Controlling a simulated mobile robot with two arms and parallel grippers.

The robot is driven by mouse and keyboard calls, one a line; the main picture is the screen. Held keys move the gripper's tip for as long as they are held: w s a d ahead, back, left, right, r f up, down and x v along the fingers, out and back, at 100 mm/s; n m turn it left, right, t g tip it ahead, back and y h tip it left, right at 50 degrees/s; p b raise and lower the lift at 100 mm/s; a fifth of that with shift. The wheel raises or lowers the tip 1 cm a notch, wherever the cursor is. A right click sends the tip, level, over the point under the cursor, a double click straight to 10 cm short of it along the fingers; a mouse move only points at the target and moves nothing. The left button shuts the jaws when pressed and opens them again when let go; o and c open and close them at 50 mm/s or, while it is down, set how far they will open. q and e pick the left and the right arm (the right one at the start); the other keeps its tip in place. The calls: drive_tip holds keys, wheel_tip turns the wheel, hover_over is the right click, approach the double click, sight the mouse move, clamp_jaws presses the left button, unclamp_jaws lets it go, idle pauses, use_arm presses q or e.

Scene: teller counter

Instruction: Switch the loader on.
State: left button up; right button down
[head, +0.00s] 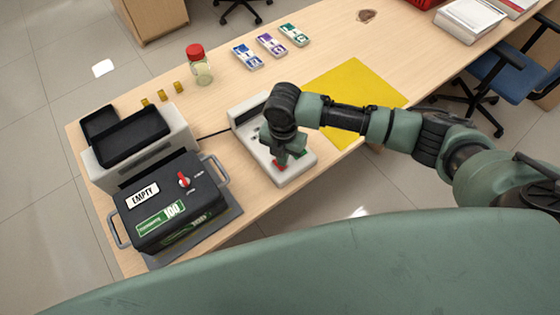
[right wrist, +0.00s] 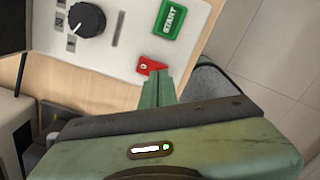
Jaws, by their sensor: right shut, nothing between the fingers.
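A pale control box (head: 293,176) stands on the counter, joined by a black cable to a grey machine (head: 140,146) with black trays at the left. In the right wrist view its panel (right wrist: 120,38) carries a black knob (right wrist: 84,20), a green START button (right wrist: 170,19) and a small red switch (right wrist: 151,66) with a white mark. My right gripper (head: 284,162) is over the box, shut and empty. Its fingertips (right wrist: 157,82) are right at the red switch and hide part of it; I cannot tell whether they touch. My left gripper is not in view.
A black cassette (head: 168,200) marked EMPTY and 100, with a red knob, stands in front of the machine. A red-lidded jar (head: 200,70), several banknote bundles (head: 270,44) and a yellow mat (head: 350,82) lie beyond. The front counter edge is close to the box.

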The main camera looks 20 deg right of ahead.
drive_tip(key=shift+f+b, duration=0.55)
drive_tip(key=shift+f, duration=0.45)
idle(0.5)
drive_tip(key=shift+r, duration=0.1)
wheel_tip(320, 180, up, 7)
drive_tip(key=p, duration=0.7)
drive_tip(key=shift+p, duration=0.3)
